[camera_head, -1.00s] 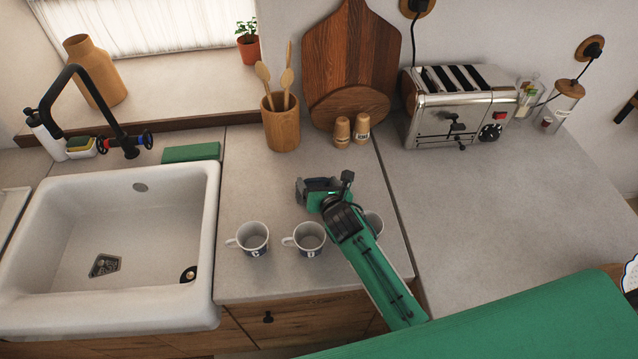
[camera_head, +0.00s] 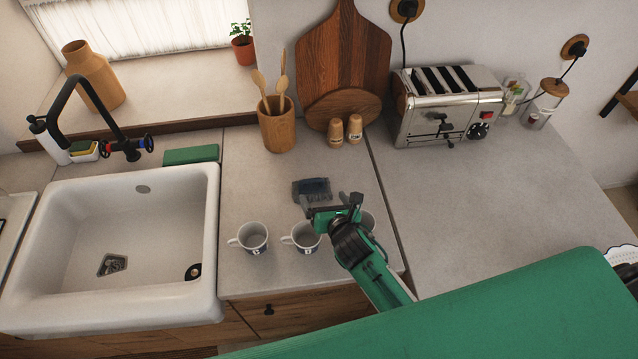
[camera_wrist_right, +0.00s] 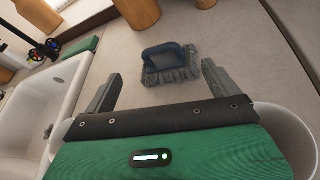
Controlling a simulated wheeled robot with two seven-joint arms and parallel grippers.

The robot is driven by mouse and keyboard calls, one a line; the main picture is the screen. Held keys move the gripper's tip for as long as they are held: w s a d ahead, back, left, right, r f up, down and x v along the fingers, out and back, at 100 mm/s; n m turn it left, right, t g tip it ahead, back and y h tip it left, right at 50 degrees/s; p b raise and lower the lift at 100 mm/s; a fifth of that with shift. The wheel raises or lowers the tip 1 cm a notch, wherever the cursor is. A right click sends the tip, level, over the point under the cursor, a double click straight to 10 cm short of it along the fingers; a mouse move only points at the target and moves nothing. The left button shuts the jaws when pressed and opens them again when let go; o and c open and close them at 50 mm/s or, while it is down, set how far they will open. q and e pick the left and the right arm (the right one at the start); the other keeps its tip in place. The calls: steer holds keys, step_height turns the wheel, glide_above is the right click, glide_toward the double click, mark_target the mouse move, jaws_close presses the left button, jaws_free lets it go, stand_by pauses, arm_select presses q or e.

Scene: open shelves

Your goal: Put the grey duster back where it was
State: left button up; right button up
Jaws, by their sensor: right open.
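The grey duster (camera_head: 312,189) with its dark blue handle lies on the counter behind the row of mugs. It also shows in the right wrist view (camera_wrist_right: 168,64), lying flat with nothing holding it. My right gripper (camera_head: 332,205) is just in front of the duster, over the mugs. In the right wrist view my right gripper (camera_wrist_right: 158,85) is open, its two fingers apart, with the duster beyond the fingertips and between their lines. My left gripper is not in view.
White mugs (camera_head: 252,238) stand along the counter front; the right one is partly hidden by my arm. A wooden utensil pot (camera_head: 277,129), two small shakers (camera_head: 354,128) and a toaster (camera_head: 448,107) stand behind. The sink (camera_head: 212,215) is left. The counter right of the seam is mostly clear.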

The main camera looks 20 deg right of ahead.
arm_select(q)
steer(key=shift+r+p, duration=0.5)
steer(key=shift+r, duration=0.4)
arm_select(e)
steer(key=shift+v, duration=1.6)
